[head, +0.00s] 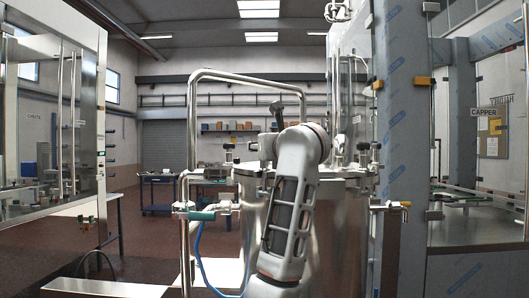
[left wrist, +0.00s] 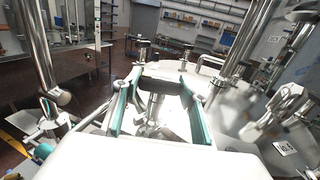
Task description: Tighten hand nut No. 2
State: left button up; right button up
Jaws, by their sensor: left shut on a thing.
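A steel tank (head: 340,225) with a flat round lid stands in the middle of the head view, partly behind my arm. Dark-topped hand nuts stand around its rim, one at the left (head: 229,152) and one at the right (head: 363,152). In the left wrist view, my left gripper (left wrist: 159,77) has its teal fingers on either side of a dark-topped hand nut (left wrist: 165,90), shut on it. A metal stem shows below the nut's top. No number is readable on it. My right gripper is not in view.
More hand nuts (left wrist: 143,50) stand farther along the lid (left wrist: 212,87). Steel pipes (head: 192,130) rise left of the tank, and a blue hose (head: 200,262) hangs there. A film-wrapped column (head: 400,140) stands close on the right. Open floor (head: 145,230) lies to the left.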

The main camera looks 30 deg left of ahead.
pick_arm(q)
jog(key=shift+f+m+t+h+b, duration=0.1)
jog(key=shift+m+t+h+b, duration=0.45)
jog(key=shift+m+t+h, duration=0.3)
jog(key=shift+s+m+t+h, duration=0.1)
jog(key=shift+m+t+h, duration=0.25)
jog(key=shift+t+h, duration=0.25)
jog(key=m+t+h+b, duration=0.1)
jog(key=m+t+h, duration=0.1)
jog(key=h, duration=0.3)
jog(key=shift+a+m+b, duration=0.15)
jog(key=shift+m+b, duration=0.25)
jog(key=shift+m, duration=0.4)
jog(key=shift+m+t+h, duration=0.45)
jog(key=shift+m+h, duration=0.15)
jog(key=shift+h, duration=0.25)
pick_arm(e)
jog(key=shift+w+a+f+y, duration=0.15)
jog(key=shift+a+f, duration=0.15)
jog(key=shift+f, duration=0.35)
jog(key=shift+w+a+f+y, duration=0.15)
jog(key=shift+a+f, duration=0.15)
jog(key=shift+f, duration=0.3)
pick_arm(q)
jog(key=shift+h, duration=0.3)
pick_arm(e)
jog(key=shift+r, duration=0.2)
pick_arm(q)
jog(key=o, duration=1.1)
